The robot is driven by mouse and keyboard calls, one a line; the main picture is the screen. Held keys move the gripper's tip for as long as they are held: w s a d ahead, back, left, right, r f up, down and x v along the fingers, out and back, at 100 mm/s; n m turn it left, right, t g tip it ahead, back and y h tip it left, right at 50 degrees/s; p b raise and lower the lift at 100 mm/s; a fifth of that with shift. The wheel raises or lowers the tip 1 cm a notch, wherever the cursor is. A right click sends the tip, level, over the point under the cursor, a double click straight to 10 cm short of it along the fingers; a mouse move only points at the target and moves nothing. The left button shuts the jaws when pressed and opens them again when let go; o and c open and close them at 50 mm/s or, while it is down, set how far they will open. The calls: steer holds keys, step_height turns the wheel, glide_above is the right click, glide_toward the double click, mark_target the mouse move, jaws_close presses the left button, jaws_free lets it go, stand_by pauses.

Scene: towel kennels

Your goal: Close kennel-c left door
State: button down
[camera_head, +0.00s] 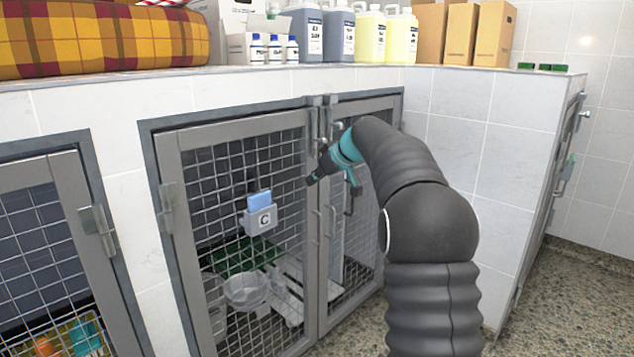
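Kennel C's left door (172,240) is a grey metal frame with wire mesh. It hangs on its left side and carries a grey holder marked C (259,220) with a blue card. Its right edge is at or very near the right door (322,255); I cannot tell whether it is fully shut. Upright handles (326,222) show where the doors meet, and latch parts (319,101) sit at the top. My gripper (332,188) is in front of the upper meeting edge, fingers spread and holding nothing visible. I cannot tell whether it touches a door.
Behind the mesh are a clear bowl (246,290) and a green mat (240,258). Another kennel door (75,215) is at left. The ledge above holds a plaid cushion (75,40), bottles, jugs (369,36) and boxes (445,35). Speckled floor (560,290) is clear at right.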

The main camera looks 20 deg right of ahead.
steer(key=s+d+f+v, duration=0.1)
steer(key=d+f+v, duration=0.1)
steer(key=v, duration=1.1)
steer(key=s+f+m+g+h+p, duration=0.1)
steer(key=s+f+m+g+h, duration=0.2)
steer(key=s+f+m, duration=0.65)
steer(key=s+a+n+h+p, duration=0.1)
steer(key=s+a+p, duration=0.2)
steer(key=s, duration=1.3)
steer(key=s+a+n+h+p, duration=0.1)
steer(key=s+a+p, duration=0.3)
steer(key=s+a, duration=0.5)
steer(key=shift+s+a+f+t, duration=0.3)
steer(key=shift+s+a+f, duration=0.05)
steer(key=shift+s, duration=3.05)
